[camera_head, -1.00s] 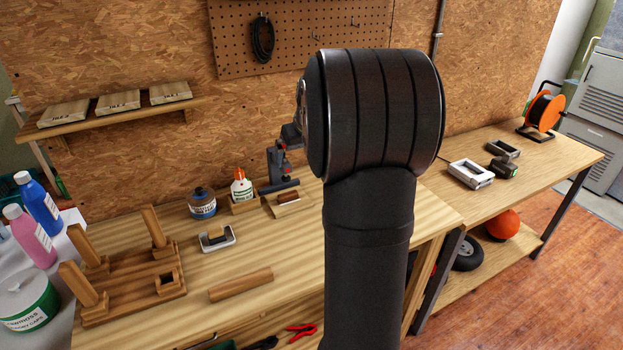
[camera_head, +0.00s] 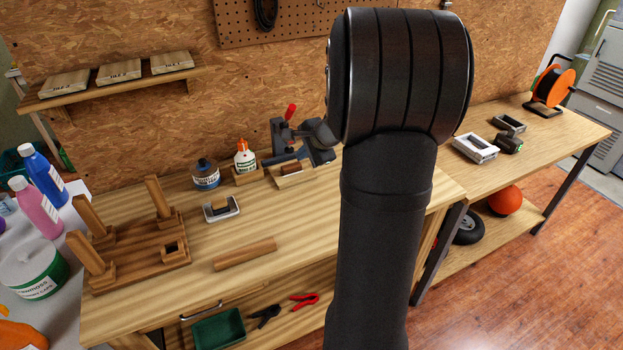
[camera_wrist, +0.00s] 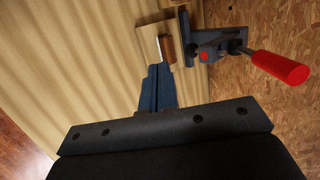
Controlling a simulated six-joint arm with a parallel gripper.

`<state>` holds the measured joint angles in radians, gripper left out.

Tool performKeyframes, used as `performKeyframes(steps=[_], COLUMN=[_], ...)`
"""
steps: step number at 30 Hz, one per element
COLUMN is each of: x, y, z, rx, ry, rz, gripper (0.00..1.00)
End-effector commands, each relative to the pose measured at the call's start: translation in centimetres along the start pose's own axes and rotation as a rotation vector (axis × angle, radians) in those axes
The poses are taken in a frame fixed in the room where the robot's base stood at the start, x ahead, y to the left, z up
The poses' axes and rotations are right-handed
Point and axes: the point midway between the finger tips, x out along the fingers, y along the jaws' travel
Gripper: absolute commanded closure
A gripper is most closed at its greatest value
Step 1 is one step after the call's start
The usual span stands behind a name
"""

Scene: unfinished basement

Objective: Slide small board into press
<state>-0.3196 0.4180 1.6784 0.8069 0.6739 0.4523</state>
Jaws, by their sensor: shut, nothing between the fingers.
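The press is a dark clamp (camera_head: 278,135) with a red handle (camera_head: 291,110) at the back of the bench. The clamp also shows in the wrist view (camera_wrist: 205,45), its handle (camera_wrist: 280,67) pointing right. A small brown board (camera_head: 291,167) lies on a pale wooden base (camera_head: 286,182) in front of the clamp. In the wrist view the board (camera_wrist: 166,47) has a pale strip along its left side. My gripper (camera_wrist: 156,70) is shut and empty, its blue fingertips just short of the board. Whether they touch it I cannot tell. In the head view my arm partly hides the gripper.
A glue bottle (camera_head: 244,155) and a blue jar (camera_head: 206,174) stand left of the base. A white-framed block (camera_head: 221,208), a wooden bar (camera_head: 245,254) and an upturned stool (camera_head: 135,262) lie on the bench (camera_head: 310,222). Bare bench lies in front of the base.

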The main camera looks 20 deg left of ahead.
Motion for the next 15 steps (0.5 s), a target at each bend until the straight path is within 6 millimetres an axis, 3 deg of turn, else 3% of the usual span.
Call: performKeyframes(steps=[3,9,15], x=[0.5,0.6,0.5], y=[2.4,6.6,9.4], z=[-0.8,-2.6,-3.6], rx=[0.437,1.126,1.515], ry=[0.014,0.047,0.071], rz=[-0.064,-0.165,-0.230], gripper=[1.00,1.00,1.00])
